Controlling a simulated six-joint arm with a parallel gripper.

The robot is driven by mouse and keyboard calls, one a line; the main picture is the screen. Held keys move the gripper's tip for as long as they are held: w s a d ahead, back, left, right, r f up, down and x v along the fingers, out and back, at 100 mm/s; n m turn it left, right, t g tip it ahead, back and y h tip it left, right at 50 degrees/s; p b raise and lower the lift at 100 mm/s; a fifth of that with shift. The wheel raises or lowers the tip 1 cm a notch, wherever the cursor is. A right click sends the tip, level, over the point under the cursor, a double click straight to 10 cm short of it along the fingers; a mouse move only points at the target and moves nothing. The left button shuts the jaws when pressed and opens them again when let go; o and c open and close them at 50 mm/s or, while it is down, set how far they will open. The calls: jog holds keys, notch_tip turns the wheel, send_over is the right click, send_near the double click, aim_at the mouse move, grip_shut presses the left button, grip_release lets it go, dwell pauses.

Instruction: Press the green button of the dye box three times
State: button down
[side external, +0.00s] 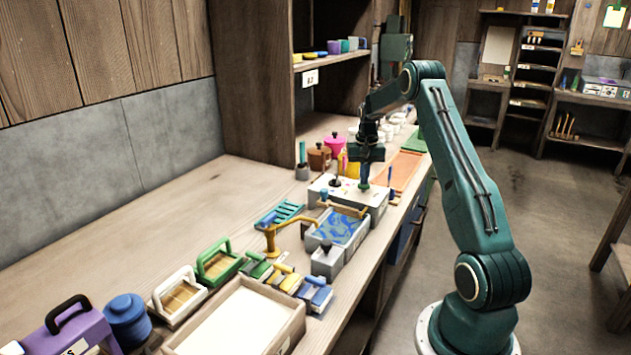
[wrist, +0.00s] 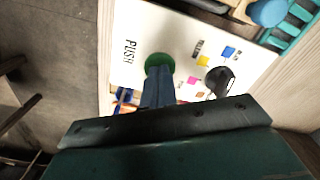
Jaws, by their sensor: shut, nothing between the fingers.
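The dye box (side external: 372,203) is a white box on the bench, below my gripper. In the wrist view its white top (wrist: 135,25) carries the word PUSH, a round green button (wrist: 158,61), a black knob (wrist: 219,80) and small coloured squares. My gripper (side external: 364,185) points down over the box with its fingers closed and empty. In the wrist view the closed fingertips (wrist: 159,70) overlap the lower part of the green button. I cannot tell whether they touch it or hover just above it.
A tray with blue patterned liquid (side external: 340,228) and a yellow tap-like stand (side external: 272,238) are in front of the box. Pink (side external: 335,145) and brown (side external: 319,157) pots stand behind it.

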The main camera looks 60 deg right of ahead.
jog(key=shift+f, duration=0.35)
jog(key=shift+r, duration=0.85)
